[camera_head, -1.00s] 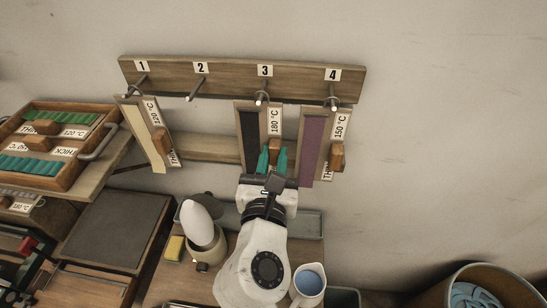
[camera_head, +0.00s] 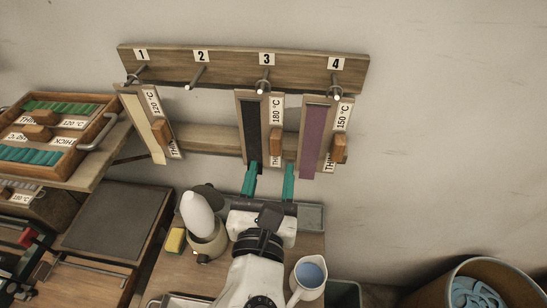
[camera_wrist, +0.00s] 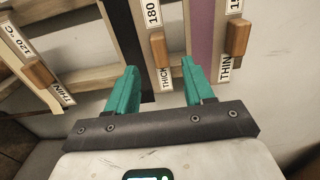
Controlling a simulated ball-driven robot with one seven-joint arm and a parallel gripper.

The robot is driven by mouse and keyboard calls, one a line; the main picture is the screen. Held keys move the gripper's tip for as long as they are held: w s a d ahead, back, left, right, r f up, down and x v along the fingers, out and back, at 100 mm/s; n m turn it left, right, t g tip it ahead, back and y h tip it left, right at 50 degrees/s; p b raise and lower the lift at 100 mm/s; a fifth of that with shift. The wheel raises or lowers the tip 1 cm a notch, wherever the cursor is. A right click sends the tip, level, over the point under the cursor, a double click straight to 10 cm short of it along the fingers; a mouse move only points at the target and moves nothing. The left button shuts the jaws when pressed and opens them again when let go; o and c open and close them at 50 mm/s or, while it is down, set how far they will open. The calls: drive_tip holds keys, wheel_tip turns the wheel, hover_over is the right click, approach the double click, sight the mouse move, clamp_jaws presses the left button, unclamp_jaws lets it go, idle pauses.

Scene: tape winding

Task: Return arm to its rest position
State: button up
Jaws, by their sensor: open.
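My gripper (camera_head: 269,178) is open and empty, its two green fingers spread apart below the board on hook 3. It also shows in the wrist view (camera_wrist: 159,88), with nothing between the fingers. The wooden board marked 180 °C with a black strip (camera_head: 276,125) hangs from hook 3, just beyond my fingertips. In the wrist view its lower end and wooden knob (camera_wrist: 159,48) lie ahead of the fingers. A board with a purple strip marked 150 °C (camera_head: 314,140) hangs at hook 4. A board with a cream strip marked 120 °C (camera_head: 152,120) hangs tilted at hook 1.
The numbered hook rail (camera_head: 230,72) is on the wall; hook 2 (camera_head: 196,77) is bare. A jug (camera_head: 308,278), a white cone on a holder (camera_head: 198,214) and a yellow sponge (camera_head: 175,240) stand near my arm. A wooden tray (camera_head: 100,125) is at left, a bin (camera_head: 430,295) at lower right.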

drive_tip(key=shift+s+a, duration=0.1)
drive_tip(key=shift+s, duration=2.15)
drive_tip(key=s+d+f+m+g+h, duration=0.15)
drive_tip(key=d+f+m+g, duration=0.35)
drive_tip(key=d+f+m, duration=0.5)
drive_tip(key=d+f+m+g+h, duration=0.2)
drive_tip(key=d+f+m+g, duration=0.2)
drive_tip(key=d+f+m, duration=0.65)
drive_tip(key=s+d+f+m+g+y, duration=0.2)
drive_tip(key=s+d+f+m+g, duration=0.1)
drive_tip(key=s+m, duration=0.5)
drive_tip(key=s+d+f+m+g+y, duration=0.2)
drive_tip(key=s+d+f+m+g, duration=0.2)
drive_tip(key=s+d+m, duration=0.3)
drive_tip(key=shift+s+d+f+m+g, duration=0.3)
drive_tip(key=shift+s+g, duration=0.2)
drive_tip(key=shift+s, duration=0.75)
drive_tip(key=shift+o, duration=0.5)
drive_tip(key=shift+w+a, duration=0.1)
